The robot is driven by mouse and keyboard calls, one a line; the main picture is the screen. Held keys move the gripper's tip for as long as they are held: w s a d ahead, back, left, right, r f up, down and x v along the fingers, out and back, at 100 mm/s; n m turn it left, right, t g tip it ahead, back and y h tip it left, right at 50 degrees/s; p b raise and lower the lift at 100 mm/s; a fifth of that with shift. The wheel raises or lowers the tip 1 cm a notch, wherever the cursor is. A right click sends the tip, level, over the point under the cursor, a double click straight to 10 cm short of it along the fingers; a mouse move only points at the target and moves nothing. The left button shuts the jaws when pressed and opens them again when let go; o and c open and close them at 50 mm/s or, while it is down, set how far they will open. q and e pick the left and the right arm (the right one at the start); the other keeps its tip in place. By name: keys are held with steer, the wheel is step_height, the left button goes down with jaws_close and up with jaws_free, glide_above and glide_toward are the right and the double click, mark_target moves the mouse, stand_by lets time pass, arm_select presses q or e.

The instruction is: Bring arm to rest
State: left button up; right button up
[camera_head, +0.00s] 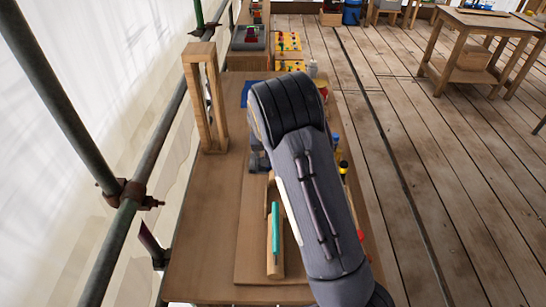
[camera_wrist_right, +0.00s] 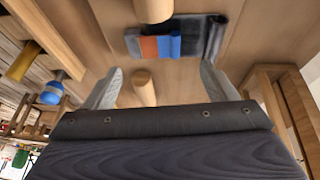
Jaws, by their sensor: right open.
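My right arm (camera_head: 310,185) rises from the lower right over the workbench (camera_head: 205,255) and hides its middle. In the right wrist view my right gripper (camera_wrist_right: 160,86) has its two grey fingers spread wide apart. A round wooden piece (camera_wrist_right: 145,88) shows between the fingers beyond them; I cannot tell how far away it is, and no grip on it shows. In the head view the gripper is largely hidden behind the arm. My left gripper is not in view.
A wooden frame (camera_head: 191,105) stands at the bench's left side. A wooden piece with a teal strip (camera_head: 275,230) lies left of my arm. Orange and blue items (camera_wrist_right: 160,46) lie beside a dark roll. Scaffold poles (camera_head: 150,140) run along the left; plank floor (camera_head: 450,190) is open at right.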

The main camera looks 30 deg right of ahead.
steer(key=shift+s+r, duration=0.15)
steer(key=shift+r, duration=0.1)
stand_by(0.3)
steer(key=s+a+r+n+t+y, duration=0.1)
steer(key=s+a+r+y, duration=0.2)
steer(key=s+a+r, duration=0.5)
steer(key=s+a+r+y, duration=0.1)
steer(key=s+r+y, duration=0.35)
steer(key=s, duration=0.75)
steer(key=s+a+r+n, duration=0.1)
steer(key=s+a, duration=0.2)
steer(key=s, duration=0.4)
steer(key=s+a+r+n+t, duration=0.1)
steer(key=s+a+n, duration=0.1)
steer(key=s+a, duration=0.2)
steer(key=s, duration=0.2)
steer(key=shift+s, duration=0.4)
